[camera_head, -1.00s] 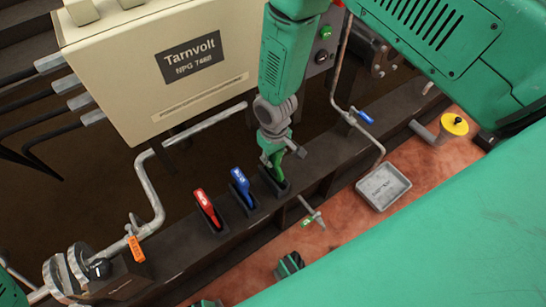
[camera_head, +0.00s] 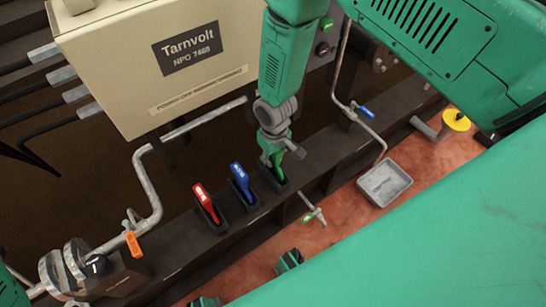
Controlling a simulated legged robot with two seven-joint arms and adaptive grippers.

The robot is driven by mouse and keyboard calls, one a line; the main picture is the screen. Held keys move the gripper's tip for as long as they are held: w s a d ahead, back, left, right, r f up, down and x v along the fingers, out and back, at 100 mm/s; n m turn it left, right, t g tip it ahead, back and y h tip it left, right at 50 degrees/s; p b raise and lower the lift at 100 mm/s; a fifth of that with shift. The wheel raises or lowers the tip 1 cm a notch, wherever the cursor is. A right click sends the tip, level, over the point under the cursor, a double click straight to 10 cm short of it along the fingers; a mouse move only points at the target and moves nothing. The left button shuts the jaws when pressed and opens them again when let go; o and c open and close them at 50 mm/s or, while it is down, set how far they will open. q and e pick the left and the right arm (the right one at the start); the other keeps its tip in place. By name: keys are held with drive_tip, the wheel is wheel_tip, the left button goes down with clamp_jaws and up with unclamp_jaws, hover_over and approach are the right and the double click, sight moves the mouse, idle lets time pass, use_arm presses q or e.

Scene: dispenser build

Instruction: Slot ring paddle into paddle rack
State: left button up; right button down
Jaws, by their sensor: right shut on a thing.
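My right gripper (camera_head: 275,150) points down at the dark beam and is shut on a green paddle (camera_head: 277,165). The paddle's lower end is at a black holder (camera_head: 280,187) on the beam, the rightmost of three in a row. How deep it sits is hidden. The paddle's upper part is covered by the gripper, so a ring mark cannot be made out. A blue paddle (camera_head: 240,178) and a red paddle (camera_head: 204,198) stand tilted in the other two holders, to the left. My left gripper is not clearly visible.
A cream Tarnvolt box (camera_head: 125,90) stands behind the beam (camera_head: 190,243). Bent grey pipes (camera_head: 148,188) run beside it. A grey tray (camera_head: 384,183) and a yellow disc (camera_head: 456,120) are on the reddish floor (camera_head: 335,215) at right. A small green-tagged valve (camera_head: 314,214) sticks out below the holders.

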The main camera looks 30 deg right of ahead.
drive_tip(key=shift+f, duration=0.2)
idle(0.3)
drive_tip(key=shift+f+b, duration=0.45)
drive_tip(key=shift+f, duration=0.1)
drive_tip(key=c, duration=1.4)
unclamp_jaws()
drive_tip(key=shift+c, duration=0.2)
drive_tip(key=o, duration=0.5)
drive_tip(key=shift+c, duration=0.2)
